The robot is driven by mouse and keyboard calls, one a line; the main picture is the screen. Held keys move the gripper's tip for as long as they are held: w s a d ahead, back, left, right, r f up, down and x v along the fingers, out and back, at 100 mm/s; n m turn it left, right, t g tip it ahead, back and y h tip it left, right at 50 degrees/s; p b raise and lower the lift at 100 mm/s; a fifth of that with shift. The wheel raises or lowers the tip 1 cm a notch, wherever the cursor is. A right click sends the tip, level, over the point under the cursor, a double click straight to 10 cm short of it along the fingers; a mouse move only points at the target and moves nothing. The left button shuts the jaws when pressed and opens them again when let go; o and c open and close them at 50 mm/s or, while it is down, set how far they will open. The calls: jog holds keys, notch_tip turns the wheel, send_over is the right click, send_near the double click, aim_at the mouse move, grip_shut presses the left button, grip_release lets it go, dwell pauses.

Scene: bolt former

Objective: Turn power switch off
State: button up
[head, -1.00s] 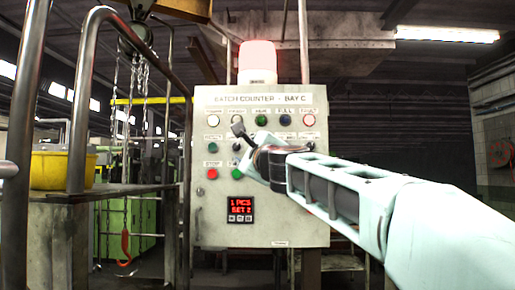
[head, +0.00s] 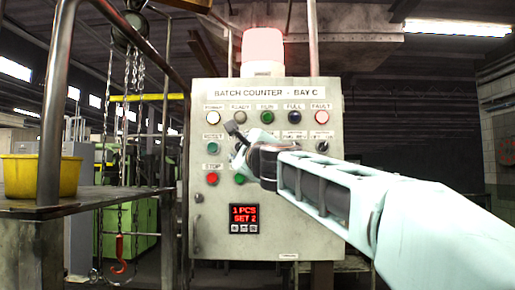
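The grey control box headed "BATCH COUNTER - BAY C" (head: 220,250) stands upright in front of me. My gripper (head: 237,136) is in front of its upper left-middle part, seen from behind, with a dark tip raised just below the lamp row. I cannot tell whether it touches the box or how far its fingers are apart. A dark selector knob (head: 322,146) shows at the right of the second row. My gripper and arm hide other controls in the middle. The small labels are too blurred to tell which control is the power switch.
A lit white lamp (head: 212,117) is at the upper left of the panel. A red stop button (head: 212,179) sits lower left, above a red display (head: 243,218). A metal railing (head: 62,90), hanging chains (head: 131,75) and a yellow tub (head: 40,176) are at the left.

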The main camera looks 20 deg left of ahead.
jog(key=shift+s, duration=0.1)
grip_shut()
jog(key=shift+r+n+p, duration=0.15)
jog(key=shift+n+p, duration=0.15)
jog(key=shift+p, duration=0.25)
jog(key=n+p, duration=0.1)
jog(key=g+p, duration=0.1)
jog(key=p, duration=0.1)
jog(key=shift+d+r+n, duration=0.1)
jog(key=shift+r+n, duration=0.2)
jog(key=shift+n, duration=0.1)
jog(key=n+g+p, duration=0.1)
jog(key=n+p, duration=0.1)
jog(key=p, duration=0.3)
jog(key=shift+r, duration=0.15)
jog(key=n+p, duration=0.2)
jog(key=p, duration=0.3)
jog(key=n+g+h+p, duration=0.1)
jog(key=n+p, duration=0.2)
jog(key=p, duration=0.3)
jog(key=shift+r+g+h, duration=0.1)
jog(key=shift+g+h, duration=0.2)
jog(key=n+p, duration=0.1)
jog(key=p, duration=0.2)
jog(key=shift+f+n+h+p, duration=0.2)
jog(key=shift+n+h+p, duration=0.2)
jog(key=shift+f, duration=0.15)
